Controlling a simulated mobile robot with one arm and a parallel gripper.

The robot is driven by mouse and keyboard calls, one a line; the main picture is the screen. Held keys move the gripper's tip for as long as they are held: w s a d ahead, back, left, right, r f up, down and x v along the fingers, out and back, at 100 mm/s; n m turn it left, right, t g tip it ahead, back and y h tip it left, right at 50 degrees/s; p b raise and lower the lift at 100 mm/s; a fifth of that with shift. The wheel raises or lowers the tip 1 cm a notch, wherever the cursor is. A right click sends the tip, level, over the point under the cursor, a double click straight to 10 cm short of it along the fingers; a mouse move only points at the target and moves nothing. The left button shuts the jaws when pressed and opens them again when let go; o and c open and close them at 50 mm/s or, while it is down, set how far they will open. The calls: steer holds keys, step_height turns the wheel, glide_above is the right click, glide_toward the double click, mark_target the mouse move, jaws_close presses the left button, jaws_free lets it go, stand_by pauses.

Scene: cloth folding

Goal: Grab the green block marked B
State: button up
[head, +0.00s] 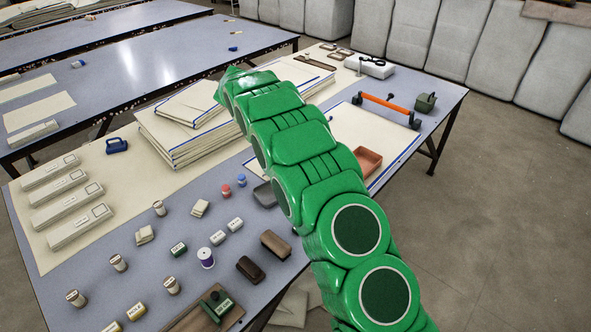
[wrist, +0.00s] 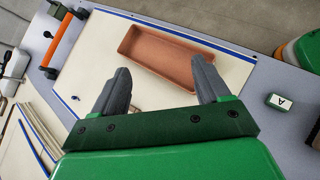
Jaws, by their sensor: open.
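A small dark green block (head: 179,249) with a pale label sits on the near table, left of my arm in the head view; its mark is too small to read. In the wrist view a green block with a white face marked A (wrist: 279,101) lies at the right. I cannot make out a block marked B in either view. In the head view the gripper is hidden by my green arm.
The brown tray (wrist: 160,58) lies just beyond the fingers. An orange-handled tool (head: 390,107) stands near the far right. Stacked cloth panels (head: 175,150) lie left of my arm. Several small blocks, a purple-and-white spool (head: 206,258) and a green device (head: 217,305) crowd the near side.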

steer(key=w+a+f+n+t, duration=0.1)
steer(key=w+a+f+n, duration=0.1)
steer(key=a+f, duration=0.2)
steer(key=w+a+f+n+t+h, duration=0.1)
steer(key=w+a+f+n, duration=0.1)
steer(key=a+f, duration=0.3)
steer(key=w+a+f+n+t+h, duration=0.1)
steer(key=a+f, duration=0.3)
steer(key=f, duration=0.6)
steer(key=shift+w+a+f+n, duration=0.15)
steer(key=shift+w+n, duration=0.1)
steer(key=shift+w, duration=0.15)
steer(key=shift+w+a+f+n, duration=0.15)
steer(key=shift+w+n, duration=0.1)
steer(key=shift+w, duration=0.15)
steer(key=shift+x, duration=1.35)
steer(key=shift+r+x, duration=0.2)
steer(key=shift+x, duration=1.05)
steer(key=shift+r+x, duration=0.15)
steer(key=shift+x, duration=1.1)
steer(key=shift+w+d, duration=0.1)
steer(key=c, duration=1.4)
